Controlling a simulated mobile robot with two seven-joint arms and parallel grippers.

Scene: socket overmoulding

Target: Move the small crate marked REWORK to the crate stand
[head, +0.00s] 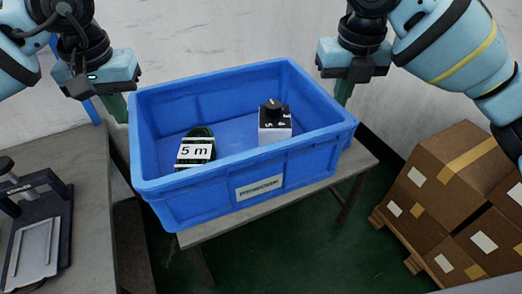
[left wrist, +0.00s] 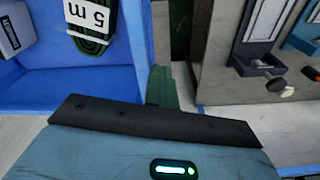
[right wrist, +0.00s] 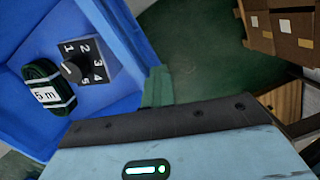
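The blue crate (head: 215,203) has a pale label that appears to read REWORK on its front wall. It holds a dark green coil tagged 5 m (head: 195,150) and a black-and-white dial box (head: 274,125). My left gripper (head: 115,107) has its green fingers together just outside the crate's left wall. My right gripper (head: 344,92) has its green fingers together just outside the right wall. Both wrist views show the fingers beside the crate rim, in the left (left wrist: 162,88) and right (right wrist: 157,86). I cannot tell whether they touch the wall.
A grey table (head: 205,233) lies under the crate; contact with it is hidden. A grey bench (head: 90,225) with a dark fixture (head: 40,235) stands at left. Cardboard boxes (head: 445,170) on a pallet stand at right. Green floor (head: 330,250) is free in front.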

